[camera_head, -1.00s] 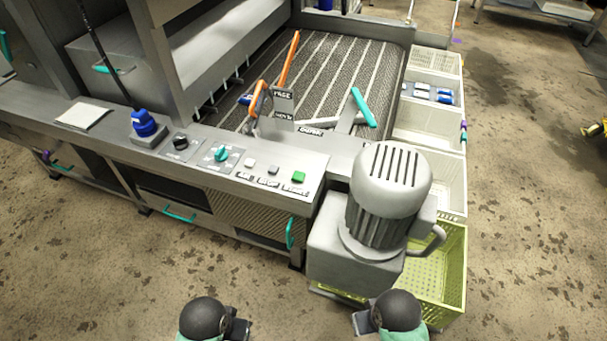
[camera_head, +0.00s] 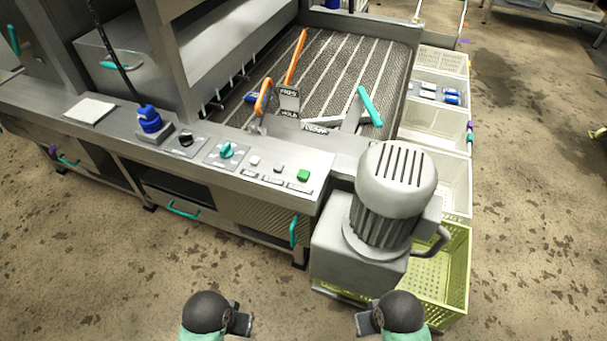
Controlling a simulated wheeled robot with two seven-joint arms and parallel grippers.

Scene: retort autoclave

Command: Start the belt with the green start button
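The green start button (camera_head: 303,175) is a small square button at the right end of the grey control panel, beside two paler square buttons. The belt (camera_head: 345,70) is a dark mesh surface with light stripes behind the panel. At the bottom edge, dark rounded ends of my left arm (camera_head: 207,313) and my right arm (camera_head: 400,313) show, both well in front of the panel and apart from the button.
A grey motor housing (camera_head: 395,185) stands just right of the button. A teal knob (camera_head: 227,150), a black knob (camera_head: 186,141) and a blue device (camera_head: 149,119) sit along the panel. A yellow-green crate (camera_head: 455,265) is at the right. The floor before the panel is clear.

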